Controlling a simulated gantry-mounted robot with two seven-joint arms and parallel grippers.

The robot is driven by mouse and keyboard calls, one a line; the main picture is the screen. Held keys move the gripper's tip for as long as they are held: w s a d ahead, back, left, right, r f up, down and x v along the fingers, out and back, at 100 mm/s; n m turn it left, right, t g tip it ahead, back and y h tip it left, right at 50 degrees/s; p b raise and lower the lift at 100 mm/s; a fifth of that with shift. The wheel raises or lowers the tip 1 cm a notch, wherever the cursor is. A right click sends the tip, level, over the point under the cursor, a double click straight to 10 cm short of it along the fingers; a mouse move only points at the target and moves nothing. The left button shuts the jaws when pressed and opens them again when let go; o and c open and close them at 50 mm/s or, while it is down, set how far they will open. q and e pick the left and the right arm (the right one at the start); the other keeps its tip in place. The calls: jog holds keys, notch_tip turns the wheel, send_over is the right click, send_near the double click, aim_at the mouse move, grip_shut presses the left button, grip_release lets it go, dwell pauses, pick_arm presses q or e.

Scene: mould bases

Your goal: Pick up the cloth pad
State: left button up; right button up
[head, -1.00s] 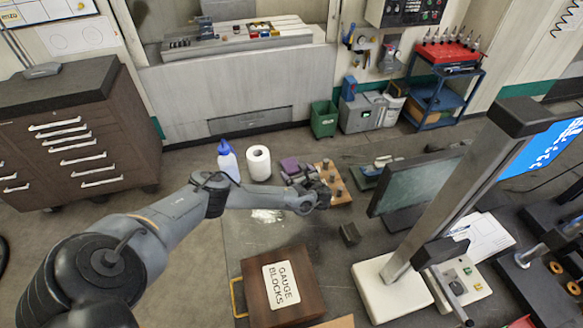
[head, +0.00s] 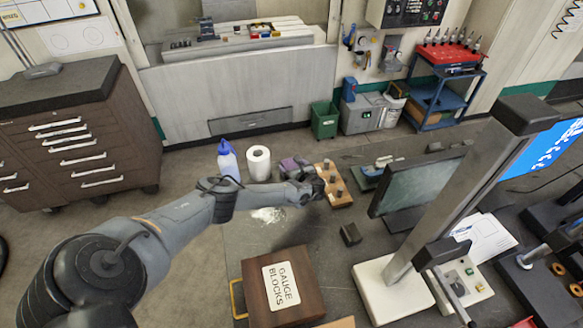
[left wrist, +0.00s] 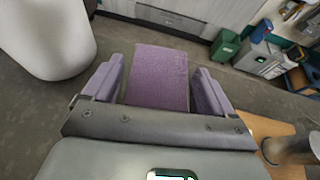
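The cloth pad (left wrist: 160,75) is purple and flat-sided. In the left wrist view it stands out ahead between the two fingers of my left gripper (left wrist: 160,92), which are apart, one on each side of it. Narrow gaps show between the fingers and the pad, so I see no firm grip. In the head view the purple pad (head: 290,164) is on the bench just behind my left wrist, partly hidden by the gripper (head: 298,172). My right gripper is not in view.
A white paper roll (head: 258,164) and a blue-capped bottle (head: 227,160) stand left of the pad. A wooden block with pegs (head: 335,187) is close on the right. A gauge blocks box (head: 282,285) and a small dark block (head: 350,234) are nearer. Bare bench lies between.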

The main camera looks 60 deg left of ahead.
pick_arm(q)
jog(key=c, duration=0.7)
jog(key=shift+c, duration=0.2)
jog(key=shift+r, duration=0.15)
